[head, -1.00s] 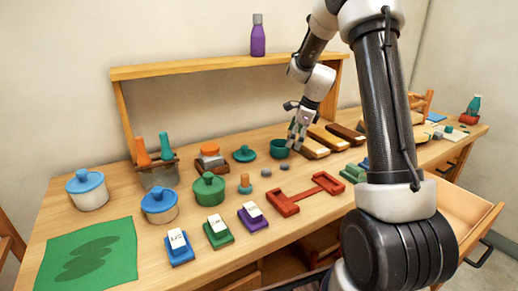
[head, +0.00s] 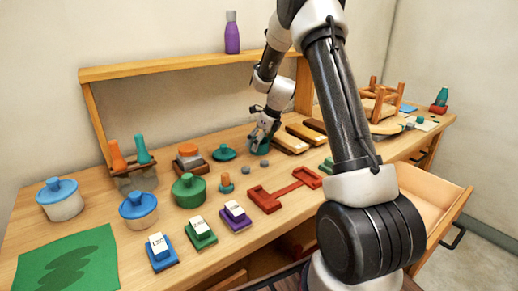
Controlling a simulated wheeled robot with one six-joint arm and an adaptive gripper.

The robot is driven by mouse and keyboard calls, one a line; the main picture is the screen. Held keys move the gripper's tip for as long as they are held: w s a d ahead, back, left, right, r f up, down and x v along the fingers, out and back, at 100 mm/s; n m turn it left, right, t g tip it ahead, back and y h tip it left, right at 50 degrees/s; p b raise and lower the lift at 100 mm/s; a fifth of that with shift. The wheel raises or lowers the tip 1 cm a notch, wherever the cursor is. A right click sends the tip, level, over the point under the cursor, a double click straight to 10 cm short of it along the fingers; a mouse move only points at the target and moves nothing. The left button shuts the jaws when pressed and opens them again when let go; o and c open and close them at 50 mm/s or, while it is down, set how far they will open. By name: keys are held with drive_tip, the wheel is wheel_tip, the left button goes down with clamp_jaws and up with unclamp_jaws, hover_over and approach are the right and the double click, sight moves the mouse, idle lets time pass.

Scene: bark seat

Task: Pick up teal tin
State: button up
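The teal tin (head: 259,148) stands on the bench, left of the wooden blocks, and is partly covered by my gripper. My gripper (head: 263,136) points down at the tin, with its fingers at the tin's rim. The fingers are small and overlap the tin, so I cannot tell whether they are closed on it. A teal lid (head: 224,153) lies on the bench just left of the tin.
Wooden blocks (head: 290,143) lie right of the tin. Small grey stones (head: 252,167) and a red bracket (head: 266,200) lie in front. A green lidded pot (head: 188,190) stands front left. The shelf (head: 180,67) runs behind. A drawer (head: 432,192) is open at right.

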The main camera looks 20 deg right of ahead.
drive_tip(key=shift+w+a+f, duration=0.1)
drive_tip(key=shift+w+f, duration=0.05)
drive_tip(key=shift+f, duration=0.2)
drive_tip(key=c, duration=1.2)
drive_tip(key=shift+o, duration=0.2)
drive_tip(key=shift+r, duration=0.1)
